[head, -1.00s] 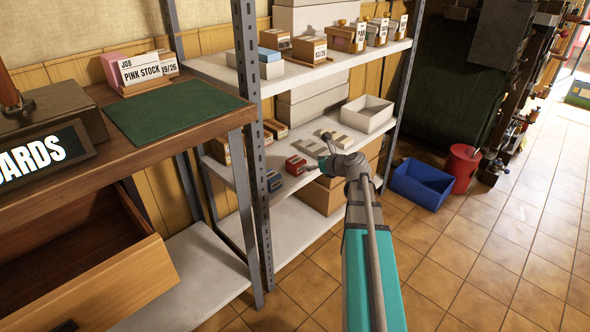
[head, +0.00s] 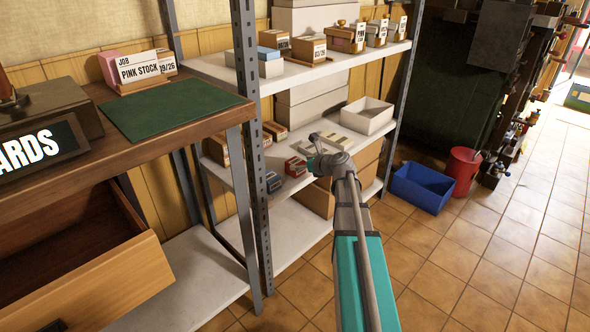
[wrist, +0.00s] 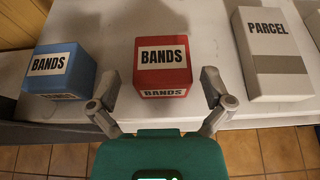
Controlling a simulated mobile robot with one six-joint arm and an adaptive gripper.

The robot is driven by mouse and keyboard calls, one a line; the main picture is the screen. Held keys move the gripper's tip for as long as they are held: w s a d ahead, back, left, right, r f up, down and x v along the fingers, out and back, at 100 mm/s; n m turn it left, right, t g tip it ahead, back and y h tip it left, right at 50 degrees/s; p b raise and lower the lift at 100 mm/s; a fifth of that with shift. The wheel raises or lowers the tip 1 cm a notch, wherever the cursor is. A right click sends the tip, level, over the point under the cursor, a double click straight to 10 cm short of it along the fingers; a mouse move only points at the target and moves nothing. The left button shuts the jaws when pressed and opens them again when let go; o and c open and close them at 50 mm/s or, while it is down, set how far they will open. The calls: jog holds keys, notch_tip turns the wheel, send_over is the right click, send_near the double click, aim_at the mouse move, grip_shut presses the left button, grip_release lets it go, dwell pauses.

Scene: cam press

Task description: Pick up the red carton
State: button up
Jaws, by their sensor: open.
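The red carton (wrist: 163,64), labelled BANDS, sits on the middle shelf near its front edge. It also shows in the head view (head: 296,167), partly hidden by my arm. My gripper (wrist: 160,88) is open in the wrist view, with one finger on each side of the red carton's near part. I cannot tell whether the fingers touch it. In the head view my gripper (head: 312,165) reaches over the shelf beside the carton.
A blue BANDS carton (wrist: 62,70) stands left of the red one, close to the left finger. A white PARCEL box (wrist: 272,55) lies to the right. A steel shelf post (head: 252,150) stands left of my arm. The upper shelf (head: 300,72) is above.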

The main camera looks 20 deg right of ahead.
aim_at(299, 163)
jog(key=shift+b+x, duration=0.7)
jog(key=shift+x, duration=1.35)
jog(key=shift+d+f, duration=0.1)
jog(key=shift+f, duration=0.05)
jog(key=shift+s, duration=0.1)
jog(key=c, duration=1)
